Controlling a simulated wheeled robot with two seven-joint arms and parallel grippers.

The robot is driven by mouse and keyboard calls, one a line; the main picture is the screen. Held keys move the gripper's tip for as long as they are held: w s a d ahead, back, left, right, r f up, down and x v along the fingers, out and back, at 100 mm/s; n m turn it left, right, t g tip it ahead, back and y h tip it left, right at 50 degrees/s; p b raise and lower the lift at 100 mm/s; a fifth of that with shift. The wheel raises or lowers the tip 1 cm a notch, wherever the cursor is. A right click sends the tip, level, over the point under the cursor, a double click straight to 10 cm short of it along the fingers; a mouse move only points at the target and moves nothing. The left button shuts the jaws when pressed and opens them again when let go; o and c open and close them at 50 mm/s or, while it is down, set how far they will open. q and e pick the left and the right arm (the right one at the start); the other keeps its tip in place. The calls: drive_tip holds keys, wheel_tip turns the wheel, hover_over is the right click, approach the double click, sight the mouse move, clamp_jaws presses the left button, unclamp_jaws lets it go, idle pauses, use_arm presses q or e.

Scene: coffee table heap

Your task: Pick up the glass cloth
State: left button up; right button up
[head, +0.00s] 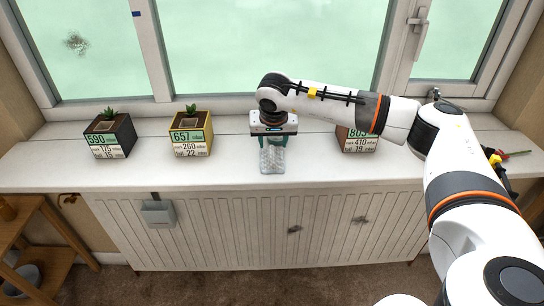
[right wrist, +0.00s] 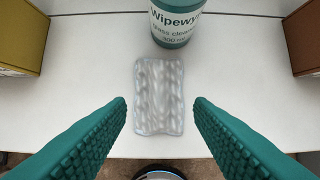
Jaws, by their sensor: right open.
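The glass cloth, a pale grey fluffy rectangle, lies flat on the white sill near its front edge in the head view (head: 272,162). The right wrist view also shows the cloth (right wrist: 159,95), with its long side running front to back. My right gripper (head: 272,141) points down over it, its green fingers open and empty. In the right wrist view the fingertips (right wrist: 160,101) stand apart, one on each side of the cloth, with clear gaps. I cannot tell how high they are above the sill. My left gripper is not in view.
A yellow planter (head: 190,135) and a black planter (head: 109,137) stand to the left, a brown planter (head: 358,141) to the right, partly behind my arm. The sill (head: 235,165) is bare beside the cloth.

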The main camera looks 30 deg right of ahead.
sight(272, 150)
drive_tip(key=p+x, duration=0.1)
drive_tip(key=x, duration=0.4)
drive_tip(key=shift+w+d+f, duration=0.1)
drive_tip(key=shift+w+f, duration=0.15)
drive_tip(key=shift+f, duration=0.1)
clamp_jaws()
